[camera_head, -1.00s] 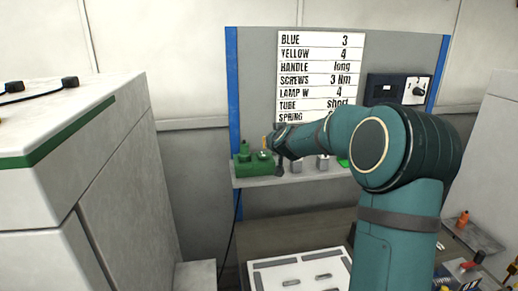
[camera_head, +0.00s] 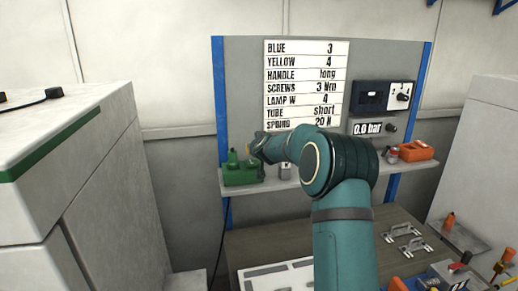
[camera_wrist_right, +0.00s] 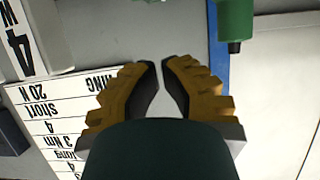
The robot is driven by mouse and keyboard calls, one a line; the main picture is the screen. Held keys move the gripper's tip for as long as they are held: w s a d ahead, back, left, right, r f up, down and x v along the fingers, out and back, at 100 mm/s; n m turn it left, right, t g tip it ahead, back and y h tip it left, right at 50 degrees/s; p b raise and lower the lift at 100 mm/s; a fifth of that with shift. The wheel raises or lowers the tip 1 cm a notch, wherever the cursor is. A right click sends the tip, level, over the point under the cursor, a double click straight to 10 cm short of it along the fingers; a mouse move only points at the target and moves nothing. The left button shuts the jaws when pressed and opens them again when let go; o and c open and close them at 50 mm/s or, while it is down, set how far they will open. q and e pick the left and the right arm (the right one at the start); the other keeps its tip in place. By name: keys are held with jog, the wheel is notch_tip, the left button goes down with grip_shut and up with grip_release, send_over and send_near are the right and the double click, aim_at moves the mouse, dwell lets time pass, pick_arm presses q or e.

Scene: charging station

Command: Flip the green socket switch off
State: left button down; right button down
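A green socket block (camera_head: 240,174) with an upright green part on its left end sits at the left end of the shelf. Its switch is too small to make out. My right gripper (camera_head: 254,146) is just above and beside the block's right end; contact cannot be told. In the right wrist view, its two yellow-and-dark fingers (camera_wrist_right: 161,66) nearly meet at the tips, with a narrow empty gap between them. A green cylinder (camera_wrist_right: 235,22) with a dark end shows beyond them at upper right, apart from the fingertips. My left gripper is not in view.
A label sheet (camera_head: 306,85) hangs on the blue-edged panel. The shelf (camera_head: 410,169) also holds an orange block (camera_head: 416,150) at the right. A bulky white cabinet (camera_head: 95,170) stands at the left. The table below holds metal handles (camera_head: 404,237) and a white tray (camera_head: 275,278).

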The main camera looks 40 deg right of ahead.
aim_at(251, 163)
jog(key=f, duration=0.2)
jog(key=f+b, duration=0.1)
jog(key=shift+w+d+f, duration=0.15)
jog(key=shift+w+d, duration=0.1)
jog(key=shift+w, duration=0.05)
jog(key=shift+a+f+b, duration=0.1)
jog(key=shift+f+b, duration=0.2)
jog(key=shift+f, duration=0.3)
jog(key=shift+s, duration=0.1)
